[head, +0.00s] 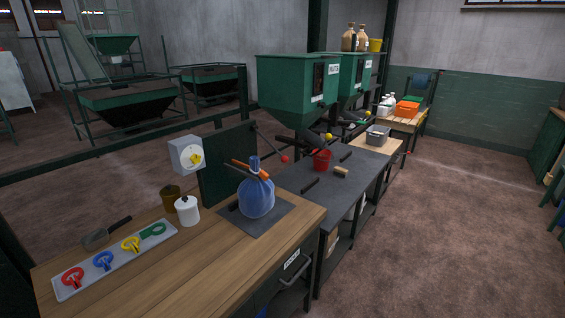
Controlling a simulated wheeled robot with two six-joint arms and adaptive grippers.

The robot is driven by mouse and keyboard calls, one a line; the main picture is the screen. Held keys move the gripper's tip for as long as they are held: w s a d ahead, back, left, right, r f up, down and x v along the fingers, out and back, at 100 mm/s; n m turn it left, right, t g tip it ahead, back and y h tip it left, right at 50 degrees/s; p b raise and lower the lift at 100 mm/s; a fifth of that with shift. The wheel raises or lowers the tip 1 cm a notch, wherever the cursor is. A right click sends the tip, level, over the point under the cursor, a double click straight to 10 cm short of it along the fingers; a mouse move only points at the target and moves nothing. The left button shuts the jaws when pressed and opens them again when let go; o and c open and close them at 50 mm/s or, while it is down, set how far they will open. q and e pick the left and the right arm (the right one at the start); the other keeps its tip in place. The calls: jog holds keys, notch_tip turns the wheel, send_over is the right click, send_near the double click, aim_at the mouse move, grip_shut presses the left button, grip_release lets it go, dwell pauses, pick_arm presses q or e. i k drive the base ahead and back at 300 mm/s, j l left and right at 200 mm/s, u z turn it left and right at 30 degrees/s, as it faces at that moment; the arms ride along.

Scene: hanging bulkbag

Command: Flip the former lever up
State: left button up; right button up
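None of the levers in view can be read as labelled "former", so I cannot tell which one is meant. A thin lever with a red ball end (284,158) slopes down to the right beside the dark green panel (225,168). Levers with yellow ball ends, one of them here (327,136), show below the green hoppers (297,88). A grey box (187,155) with a yellow knob stands left of the panel. A blue bag (257,197) stands on a dark mat before the panel, with an orange piece at its neck. Neither of my grippers is in view.
The wooden bench (200,268) holds a tray (115,259) of coloured clips, a white spool and a brown pot. Open floor (460,220) lies at the right.

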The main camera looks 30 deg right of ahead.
aim_at(284, 158)
jog(key=l, duration=1.9)
